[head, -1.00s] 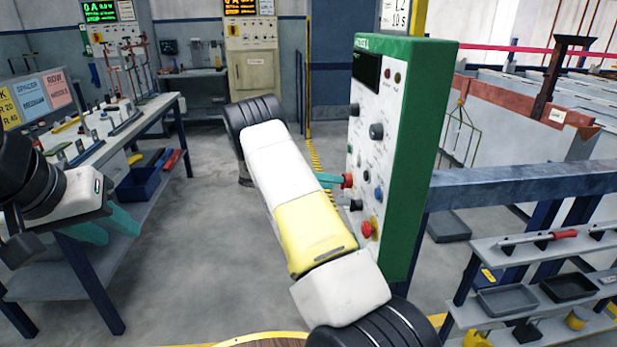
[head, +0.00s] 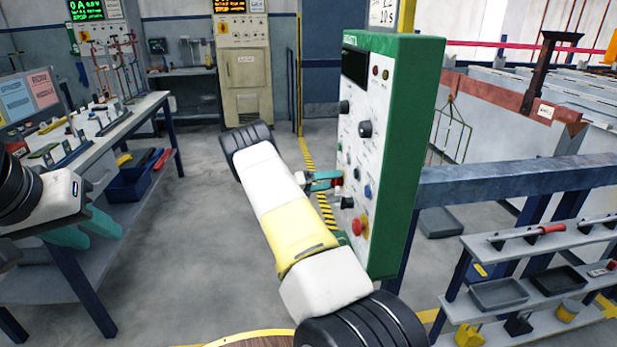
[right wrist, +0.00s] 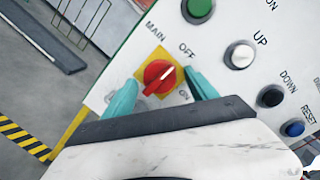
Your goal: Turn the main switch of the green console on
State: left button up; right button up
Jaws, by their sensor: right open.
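The green console (head: 397,150) stands right of centre in the head view, its white control panel facing left. The main switch (right wrist: 159,76) is a red rotary knob on a yellow plate, labelled MAIN, in the right wrist view. Its white line points to the upper right, roughly towards OFF; ON is at the lower right. My right gripper (right wrist: 160,93) is open, its teal fingers on either side of the knob; I cannot tell whether they touch it. In the head view, my right gripper (head: 325,181) is at the panel's left edge. My left gripper (head: 88,230) is open and empty, far left.
Green, white, black and blue buttons sit near the switch in the right wrist view. A red knob on yellow (head: 360,227) is lower on the panel. A workbench (head: 150,105) stands left, a shelf rack (head: 480,250) right. The floor between bench and console is clear.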

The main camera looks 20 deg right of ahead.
jog(key=shift+d, duration=0.1)
jog(key=c, duration=1.3)
jog(key=shift+o, duration=0.2)
